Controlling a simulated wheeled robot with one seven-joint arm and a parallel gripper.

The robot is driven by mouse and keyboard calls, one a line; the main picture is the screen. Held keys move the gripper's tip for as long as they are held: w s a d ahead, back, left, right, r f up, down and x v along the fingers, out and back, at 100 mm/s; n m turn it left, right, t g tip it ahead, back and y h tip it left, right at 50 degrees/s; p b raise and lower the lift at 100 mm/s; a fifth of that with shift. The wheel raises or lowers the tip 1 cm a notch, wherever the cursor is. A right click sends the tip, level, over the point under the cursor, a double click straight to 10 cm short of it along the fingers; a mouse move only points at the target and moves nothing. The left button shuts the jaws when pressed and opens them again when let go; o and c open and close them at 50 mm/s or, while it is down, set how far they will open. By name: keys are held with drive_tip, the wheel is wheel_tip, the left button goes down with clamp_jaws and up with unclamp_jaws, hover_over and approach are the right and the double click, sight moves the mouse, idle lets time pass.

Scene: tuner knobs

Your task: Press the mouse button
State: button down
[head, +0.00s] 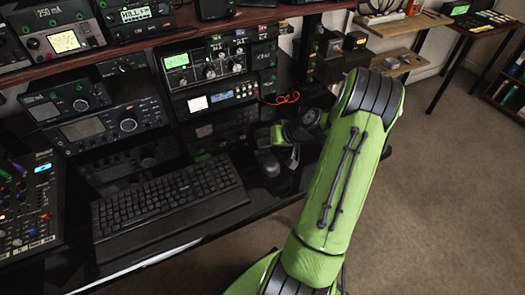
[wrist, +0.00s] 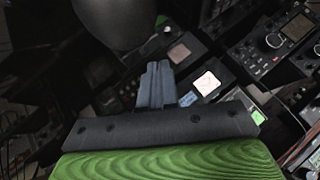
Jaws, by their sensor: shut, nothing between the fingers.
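The dark mouse (head: 267,163) lies on the glossy black desk just right of the keyboard. My gripper (head: 292,158) is low over the desk, right beside the mouse on its right. In the wrist view my gripper's fingers (wrist: 156,64) are together, with nothing between them. A large dark rounded shape, likely the mouse (wrist: 110,20), shows close beyond the fingertips at the top left of that view. I cannot tell whether the fingertips touch it.
The black keyboard (head: 170,208) fills the desk to the left. Radio units (head: 122,125) stand behind it, and a mixer (head: 28,207) is at far left. Carpeted floor (head: 440,200) is open on the right.

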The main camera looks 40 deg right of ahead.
sight(265, 152)
idle(0.3)
drive_tip(key=shift+f+b, duration=0.45)
drive_tip(key=shift+f, duration=0.25)
idle(0.4)
drive_tip(key=shift+r, duration=0.75)
drive_tip(key=shift+p, duration=0.3)
wheel_tip(265, 152, up, 5)
drive_tip(key=p, duration=0.3)
drive_tip(key=shift+r+p, duration=0.1)
drive_tip(key=shift+p, duration=0.25)
